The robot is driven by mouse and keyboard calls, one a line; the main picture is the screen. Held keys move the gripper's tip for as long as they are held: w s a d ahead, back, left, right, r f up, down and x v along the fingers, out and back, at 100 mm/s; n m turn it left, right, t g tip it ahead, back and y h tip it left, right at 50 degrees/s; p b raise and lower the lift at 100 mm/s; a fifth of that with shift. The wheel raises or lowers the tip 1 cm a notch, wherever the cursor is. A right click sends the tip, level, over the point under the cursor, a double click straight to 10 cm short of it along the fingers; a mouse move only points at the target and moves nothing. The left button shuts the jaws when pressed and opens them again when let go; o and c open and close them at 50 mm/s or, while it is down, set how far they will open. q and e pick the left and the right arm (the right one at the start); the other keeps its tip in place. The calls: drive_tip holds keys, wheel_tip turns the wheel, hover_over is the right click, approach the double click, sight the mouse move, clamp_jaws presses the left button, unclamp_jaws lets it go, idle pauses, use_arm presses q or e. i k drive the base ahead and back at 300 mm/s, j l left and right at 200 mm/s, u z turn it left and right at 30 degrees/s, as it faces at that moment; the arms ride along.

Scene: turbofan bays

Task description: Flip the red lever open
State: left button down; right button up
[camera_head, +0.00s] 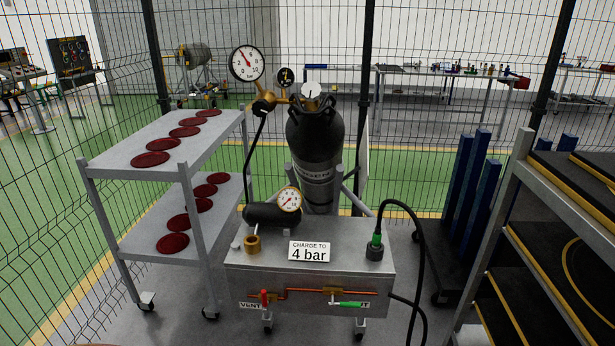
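The small red lever (264,297) is on the front face of the grey metal cart (240,288), at the left end of a copper pipe (300,291). It looks roughly upright, across the line of the pipe. A label reading "VENT" (249,306) is beside it, partly covered. A green lever (350,304) lies about level on the right of the same pipe, partly covering another label. Neither of my grippers shows in this view.
The cart carries a "CHARGE TO 4 bar" sign (309,251), a gauge (289,200) and a black hose (418,240). A black gas cylinder (316,150) stands behind. A shelf cart with red discs (150,159) is left, a rack (560,210) right. Wire fencing surrounds the area.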

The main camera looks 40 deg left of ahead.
sight(265, 302)
drive_tip(key=i+j+u, duration=0.2)
drive_tip(key=j+u, duration=0.15)
drive_tip(key=i+j+u, duration=0.3)
drive_tip(key=j, duration=0.15)
drive_tip(key=i+j+u, duration=0.2)
drive_tip(key=u, duration=0.15)
drive_tip(key=j, duration=0.1)
